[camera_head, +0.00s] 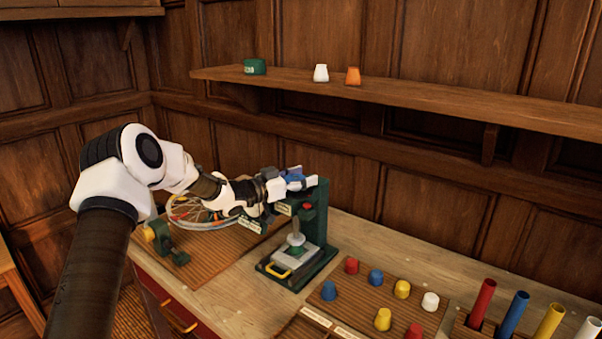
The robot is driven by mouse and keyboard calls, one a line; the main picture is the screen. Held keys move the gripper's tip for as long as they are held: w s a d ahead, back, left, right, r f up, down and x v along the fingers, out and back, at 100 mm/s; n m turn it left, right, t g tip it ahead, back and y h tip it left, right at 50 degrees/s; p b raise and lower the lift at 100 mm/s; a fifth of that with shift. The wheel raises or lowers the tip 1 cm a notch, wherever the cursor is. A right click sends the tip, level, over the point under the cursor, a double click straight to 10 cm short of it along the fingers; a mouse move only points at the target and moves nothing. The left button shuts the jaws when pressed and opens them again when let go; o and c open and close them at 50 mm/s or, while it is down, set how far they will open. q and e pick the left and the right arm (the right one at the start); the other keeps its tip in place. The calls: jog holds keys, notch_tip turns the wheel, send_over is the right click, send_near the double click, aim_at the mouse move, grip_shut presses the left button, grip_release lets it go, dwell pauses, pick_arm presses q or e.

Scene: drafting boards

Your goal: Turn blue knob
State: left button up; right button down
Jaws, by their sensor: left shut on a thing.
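The blue knob (294,174) shows at the top of a dark green press-like stand (318,225) on the workbench. It is partly hidden by my gripper. My left gripper (302,182) reaches in from the left at the height of the knob. Its white fingers are shut on the knob, one on each visible side. My right gripper is out of view.
Several coloured pegs stand on a wooden board (345,312) to the right, with coloured tubes beyond. A wheel (190,219) and a green clamp (178,257) are under my left arm. A wall shelf (420,94) holds small items above.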

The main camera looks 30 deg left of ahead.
pick_arm(q)
jog(key=shift+m+h, duration=0.3)
jog(key=shift+h, duration=0.1)
jog(key=o, duration=1)
jog(key=shift+w, duration=0.1)
jog(key=shift+d, duration=0.1)
jog(key=v, duration=1.2)
